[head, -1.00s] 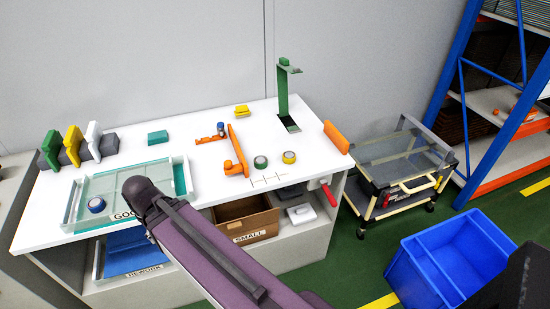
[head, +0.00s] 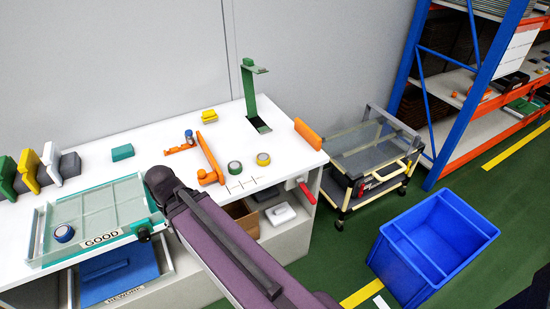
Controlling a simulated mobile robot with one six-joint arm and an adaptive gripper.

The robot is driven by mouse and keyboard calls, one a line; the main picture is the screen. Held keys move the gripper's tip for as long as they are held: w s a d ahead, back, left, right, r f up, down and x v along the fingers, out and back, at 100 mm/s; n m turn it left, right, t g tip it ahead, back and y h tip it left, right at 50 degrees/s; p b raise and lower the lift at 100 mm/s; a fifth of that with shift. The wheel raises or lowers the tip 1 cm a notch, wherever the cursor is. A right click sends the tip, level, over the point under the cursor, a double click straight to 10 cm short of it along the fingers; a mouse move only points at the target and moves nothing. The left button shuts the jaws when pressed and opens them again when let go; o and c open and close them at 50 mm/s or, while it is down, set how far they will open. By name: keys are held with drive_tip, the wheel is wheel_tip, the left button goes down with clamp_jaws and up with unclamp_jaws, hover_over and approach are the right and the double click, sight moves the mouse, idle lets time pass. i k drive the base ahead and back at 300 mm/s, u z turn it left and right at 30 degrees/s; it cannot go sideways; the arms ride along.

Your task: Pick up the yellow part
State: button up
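Several yellow things are on the white table (head: 110,151). A small yellow block (head: 209,116) lies at the back, behind an orange bracket. A yellow round piece (head: 263,159) sits beside a green round piece (head: 235,167) right of the middle. A yellow upright piece (head: 29,171) stands in a dark rack at the left, between a green and a white one. The frames do not show which is the task's part. My purple arm reaches over the table's front edge. My gripper's fingers cannot be made out; all the yellow things are clear of the arm.
A clear tray labelled GOOD (head: 100,240) holds a blue round piece (head: 63,233). A tall green stand (head: 250,92), orange bar (head: 207,160) and orange plate (head: 308,134) rise from the table. A cart (head: 368,158), blue bin (head: 433,243) and shelf rack (head: 446,110) stand right.

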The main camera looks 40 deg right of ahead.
sight(263, 159)
drive_tip(key=z, duration=1.1)
drive_tip(key=k, duration=0.9)
drive_tip(key=i, duration=0.65)
drive_tip(key=u, duration=0.05)
